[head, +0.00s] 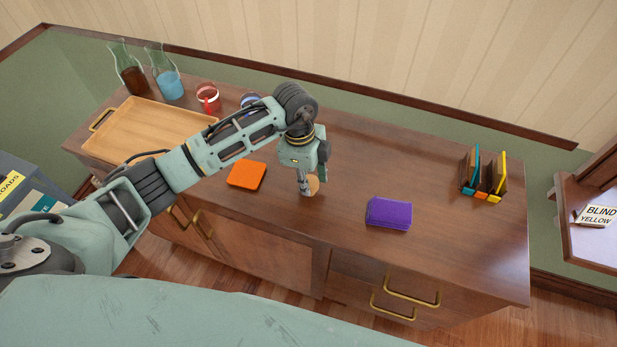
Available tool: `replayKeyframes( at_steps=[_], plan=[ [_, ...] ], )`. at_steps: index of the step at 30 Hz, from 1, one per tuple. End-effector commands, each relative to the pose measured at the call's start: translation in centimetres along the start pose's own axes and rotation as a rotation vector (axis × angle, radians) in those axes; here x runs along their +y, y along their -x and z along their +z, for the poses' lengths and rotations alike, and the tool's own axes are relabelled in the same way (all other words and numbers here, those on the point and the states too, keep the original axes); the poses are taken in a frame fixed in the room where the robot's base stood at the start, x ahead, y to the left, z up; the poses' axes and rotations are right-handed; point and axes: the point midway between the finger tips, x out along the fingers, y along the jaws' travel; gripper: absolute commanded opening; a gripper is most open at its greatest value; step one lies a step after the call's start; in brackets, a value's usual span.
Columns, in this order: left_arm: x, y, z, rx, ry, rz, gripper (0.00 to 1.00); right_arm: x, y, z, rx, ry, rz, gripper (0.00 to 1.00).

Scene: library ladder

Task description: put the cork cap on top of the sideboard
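The cork cap (314,185) is a small round tan piece at the fingertips of my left gripper (307,186). The gripper points down over the middle of the brown wooden sideboard (345,160), and its fingers look shut on the cap. A finger hides the cap's left part. The cap is at or just above the sideboard top; I cannot tell whether it touches. My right gripper is not in view.
An orange pad (247,175) lies left of the gripper and a purple stack (389,213) lies right. A wooden tray (150,120), two glass jugs (165,80) and a red mug (207,97) stand at left. A small book rack (483,178) stands at right.

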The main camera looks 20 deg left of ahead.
Motion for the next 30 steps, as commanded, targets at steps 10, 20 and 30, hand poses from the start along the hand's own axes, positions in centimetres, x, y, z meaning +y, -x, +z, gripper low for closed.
replayKeyframes(
  at_steps=[10, 20, 30],
  plan=[
    [0.0, 0.0, 0.0, -0.001, 0.000, 0.001, 0.48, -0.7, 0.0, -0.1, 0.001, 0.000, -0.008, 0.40],
    [-0.1, 1.5, 0.0, 0.000, -0.001, -0.002, 0.48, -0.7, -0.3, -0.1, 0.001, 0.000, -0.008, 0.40],
    [-0.1, 8.6, 0.0, -0.001, -0.001, -0.005, 0.48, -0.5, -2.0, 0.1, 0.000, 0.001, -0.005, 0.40]
  ],
)
